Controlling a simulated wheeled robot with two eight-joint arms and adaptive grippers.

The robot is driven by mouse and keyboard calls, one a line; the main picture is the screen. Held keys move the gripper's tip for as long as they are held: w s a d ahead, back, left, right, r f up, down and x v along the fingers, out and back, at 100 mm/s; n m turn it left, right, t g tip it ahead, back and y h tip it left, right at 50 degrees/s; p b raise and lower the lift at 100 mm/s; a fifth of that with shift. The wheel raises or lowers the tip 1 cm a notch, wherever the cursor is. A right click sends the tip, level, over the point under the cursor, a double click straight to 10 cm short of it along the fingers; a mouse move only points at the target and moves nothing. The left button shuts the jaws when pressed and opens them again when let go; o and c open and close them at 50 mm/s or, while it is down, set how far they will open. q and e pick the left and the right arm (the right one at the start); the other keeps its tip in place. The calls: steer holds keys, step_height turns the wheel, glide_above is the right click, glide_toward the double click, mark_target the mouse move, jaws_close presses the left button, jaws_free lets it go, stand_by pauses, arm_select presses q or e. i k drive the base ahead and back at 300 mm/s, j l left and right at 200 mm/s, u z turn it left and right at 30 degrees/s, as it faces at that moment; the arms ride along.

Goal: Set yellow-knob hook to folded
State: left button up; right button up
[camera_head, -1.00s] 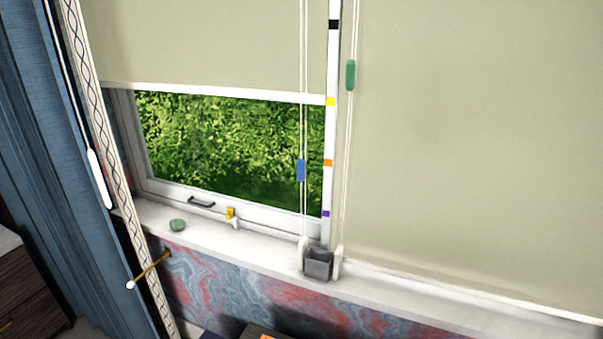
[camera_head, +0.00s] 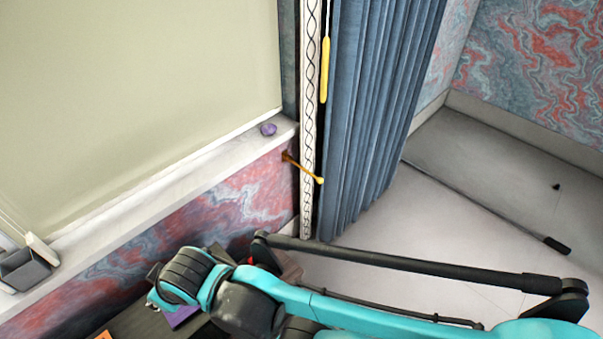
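The yellow-knob hook (camera_head: 303,168) is a thin golden-brown arm fixed to the wall just below the right end of the windowsill. It sticks out from the wall and slants down to the right, across the patterned curtain border, and ends in a round yellow knob (camera_head: 320,180). The blue curtain (camera_head: 370,100) hangs to the right of the knob. My teal and black right arm crosses the bottom of the view, below the hook and apart from it. I see no fingers of either gripper.
A purple stone (camera_head: 269,129) lies on the white windowsill (camera_head: 190,175). A yellow wand (camera_head: 325,70) hangs above the hook. A dark desk (camera_head: 135,325) is partly behind my arm. Open floor lies right of the curtain.

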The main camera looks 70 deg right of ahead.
mark_target(319, 180)
steer(key=k+z, duration=0.1)
steer(key=z, duration=0.3)
steer(key=k+z, duration=0.1)
steer(key=z, duration=0.25)
steer(key=k+z, duration=0.15)
steer(key=z, duration=1.35)
steer(key=i+l+u, duration=0.1)
steer(key=u, duration=0.3)
steer(key=l+u, duration=0.1)
steer(key=u, duration=0.3)
steer(key=i+l+u, duration=0.1)
steer(key=u, duration=0.3)
steer(key=l+u, duration=0.3)
steer(key=l, duration=0.55)
steer(key=l+u, duration=0.3)
steer(key=l, duration=0.6)
steer(key=l+u, duration=0.25)
steer(key=l, duration=0.6)
steer(key=k+l, duration=0.1)
steer(key=l, duration=0.5)
steer(key=k+l, duration=0.1)
steer(key=l, duration=0.5)
steer(key=k+l, duration=0.1)
steer(key=l, duration=0.5)
